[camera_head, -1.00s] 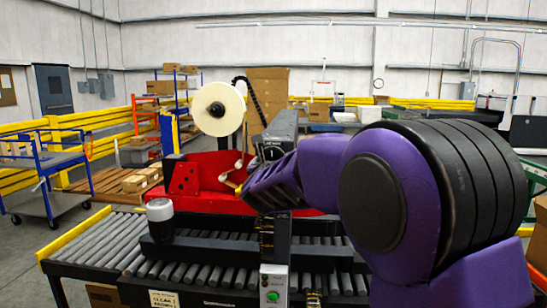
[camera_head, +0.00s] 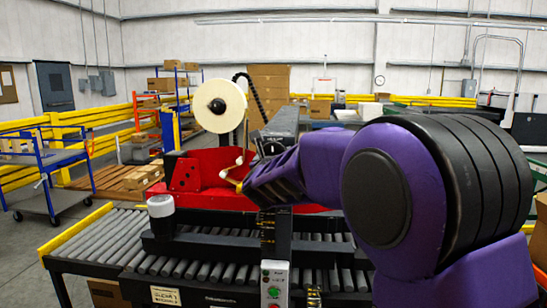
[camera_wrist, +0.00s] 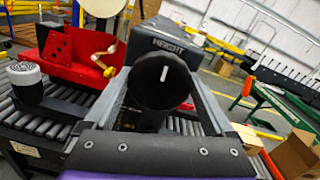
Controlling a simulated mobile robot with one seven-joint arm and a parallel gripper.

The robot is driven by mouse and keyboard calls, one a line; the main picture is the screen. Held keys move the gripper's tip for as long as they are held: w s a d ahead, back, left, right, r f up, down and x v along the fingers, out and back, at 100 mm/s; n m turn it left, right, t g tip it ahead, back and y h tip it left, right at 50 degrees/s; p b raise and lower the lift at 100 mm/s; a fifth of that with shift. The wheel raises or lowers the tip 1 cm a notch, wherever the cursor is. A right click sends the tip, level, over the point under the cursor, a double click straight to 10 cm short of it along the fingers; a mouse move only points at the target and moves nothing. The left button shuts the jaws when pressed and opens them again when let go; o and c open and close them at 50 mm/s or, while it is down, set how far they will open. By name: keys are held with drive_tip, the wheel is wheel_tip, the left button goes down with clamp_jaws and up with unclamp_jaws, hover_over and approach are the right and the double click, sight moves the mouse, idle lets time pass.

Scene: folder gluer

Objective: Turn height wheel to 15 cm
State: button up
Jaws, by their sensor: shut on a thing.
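The height wheel (camera_wrist: 161,82) is a round black knob with a white line on its face, near upright and leaning slightly right. It is under the HEIGHT label on the dark machine head (camera_wrist: 205,62) in the wrist view. My gripper (camera_head: 268,182) is at the front of this head in the head view and hides the wheel there. It is shut on the wheel; its fingertips are not clearly visible. A black scale strip with yellow marks (camera_head: 267,235) runs down the machine's front; its reading is too small to tell.
A control box with a green button (camera_head: 274,290) is below the scale. The roller conveyor (camera_head: 85,240) carries a white-topped black cylinder (camera_head: 161,215). A red frame (camera_head: 205,175) and a cream tape roll (camera_head: 219,105) stand behind. Cardboard boxes (camera_wrist: 298,157) lie at the right.

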drive_tip(key=n, duration=0.5)
drive_tip(key=shift+b, duration=0.4)
drive_tip(key=n, duration=0.4)
drive_tip(key=shift+r+n+p, duration=0.1)
drive_tip(key=shift+n+p, duration=0.2)
drive_tip(key=shift+p, duration=0.05)
drive_tip(key=n+p, duration=0.1)
drive_tip(key=n, duration=0.3)
drive_tip(key=shift+h+p, duration=0.3)
drive_tip(key=n+p, duration=0.2)
drive_tip(key=n, duration=0.3)
drive_tip(key=shift+n, duration=0.3)
drive_tip(key=n, duration=0.4)
drive_tip(key=shift+n+p, duration=0.3)
drive_tip(key=shift+p, duration=0.05)
drive_tip(key=n, duration=0.9)
drive_tip(key=shift+n+h, duration=0.3)
drive_tip(key=n, duration=0.4)
drive_tip(key=shift+n, duration=0.4)
